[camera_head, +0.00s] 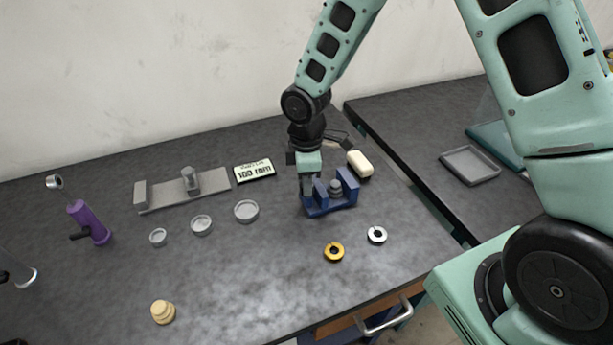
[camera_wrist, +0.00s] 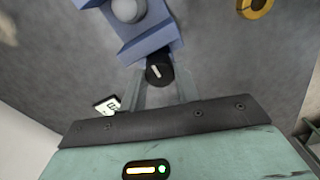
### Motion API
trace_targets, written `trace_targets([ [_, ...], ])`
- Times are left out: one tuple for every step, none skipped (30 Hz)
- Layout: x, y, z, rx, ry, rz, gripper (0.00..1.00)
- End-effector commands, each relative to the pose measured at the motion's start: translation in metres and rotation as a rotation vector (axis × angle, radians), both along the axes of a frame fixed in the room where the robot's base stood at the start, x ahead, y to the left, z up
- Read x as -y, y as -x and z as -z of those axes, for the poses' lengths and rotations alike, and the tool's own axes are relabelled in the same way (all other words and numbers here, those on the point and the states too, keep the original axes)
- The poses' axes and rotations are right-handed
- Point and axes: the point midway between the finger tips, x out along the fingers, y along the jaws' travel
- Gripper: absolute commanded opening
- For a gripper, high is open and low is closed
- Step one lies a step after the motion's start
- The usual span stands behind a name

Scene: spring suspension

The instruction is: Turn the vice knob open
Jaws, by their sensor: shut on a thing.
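The blue vice (camera_head: 347,184) stands on the dark table, with a grey round part between its jaws. It also shows at the top of the wrist view (camera_wrist: 150,40). The vice knob (camera_wrist: 159,71) is a dark round knob with a light slot mark, at the near end of the vice. My gripper (camera_wrist: 160,88) is shut on the knob, with a finger on each side of it. In the head view my gripper (camera_head: 307,187) points down at the left end of the vice, and the knob is hidden there.
A gold ring (camera_head: 334,252) and a silver ring (camera_head: 377,235) lie in front of the vice. A cream block (camera_head: 360,164) lies behind it. A label display (camera_head: 255,171), several grey dishes (camera_head: 246,211) and a grey fixture (camera_head: 185,190) are left.

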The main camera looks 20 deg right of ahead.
Motion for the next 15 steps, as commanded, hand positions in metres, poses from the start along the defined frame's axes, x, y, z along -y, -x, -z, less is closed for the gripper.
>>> trace_targets([
  [-0.0006, -0.0015, -0.0016, 0.004, -0.002, -0.01, 0.09],
  [-0.0006, -0.0014, -0.0015, 0.004, -0.002, -0.015, 0.09],
  [-0.0007, -0.0015, -0.0014, 0.004, -0.002, -0.021, 0.09],
  [-0.0007, -0.0015, -0.0014, 0.004, -0.002, -0.025, 0.09],
  [-0.0007, -0.0015, -0.0013, 0.004, -0.002, -0.028, 0.09],
  [-0.0007, -0.0015, -0.0012, 0.004, -0.002, -0.031, 0.09],
  [-0.0007, -0.0015, -0.0012, 0.005, -0.002, -0.032, 0.09],
  [-0.0007, -0.0015, -0.0012, 0.005, -0.002, -0.034, 0.09],
  [-0.0008, -0.0015, -0.0011, 0.005, -0.002, -0.034, 0.09],
  [-0.0007, -0.0015, -0.0011, 0.005, -0.002, -0.035, 0.09],
  [-0.0008, -0.0015, -0.0011, 0.005, -0.002, -0.035, 0.09],
  [-0.0008, -0.0015, -0.0011, 0.005, -0.002, -0.035, 0.09],
  [-0.0008, -0.0015, -0.0011, 0.005, -0.002, -0.035, 0.09],
  [-0.0008, -0.0015, -0.0011, 0.005, -0.002, -0.034, 0.09],
  [-0.0008, -0.0015, -0.0011, 0.005, -0.002, -0.034, 0.09],
])
